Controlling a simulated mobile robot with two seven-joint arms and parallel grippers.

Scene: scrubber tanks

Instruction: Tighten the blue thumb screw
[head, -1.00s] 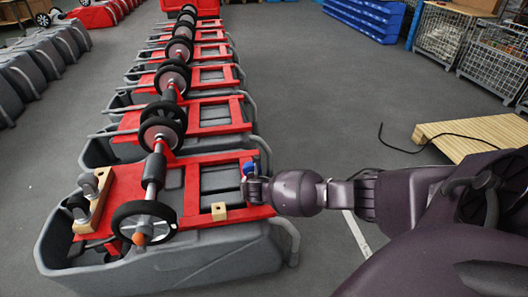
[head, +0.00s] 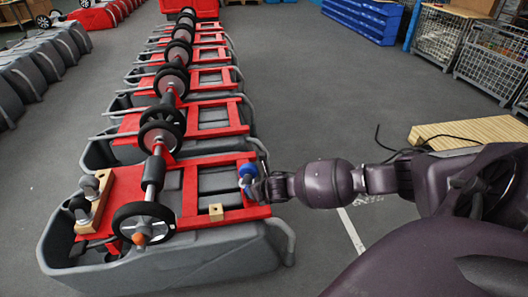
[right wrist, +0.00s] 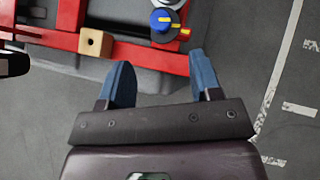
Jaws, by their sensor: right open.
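The blue thumb screw (head: 247,170) is near the right edge of the nearest tank's red frame (head: 190,205). In the right wrist view the blue screw (right wrist: 162,20) shows from above, with a yellow bar on it and another yellow mark on the frame beside it. My right gripper (right wrist: 161,68) is open and empty, with its two blue fingers apart. The screw lies beyond the fingertips, not between them. In the head view my right gripper (head: 261,187) is just right of the screw, and its fingers are hard to make out. My left gripper is not in view.
A wooden block (head: 216,212) with a hole sits on the frame near the screw. A wheel (head: 145,222) and grey tank (head: 190,262) are to the left. Similar tanks recede behind. A pallet (head: 470,132) lies right. The floor between is clear.

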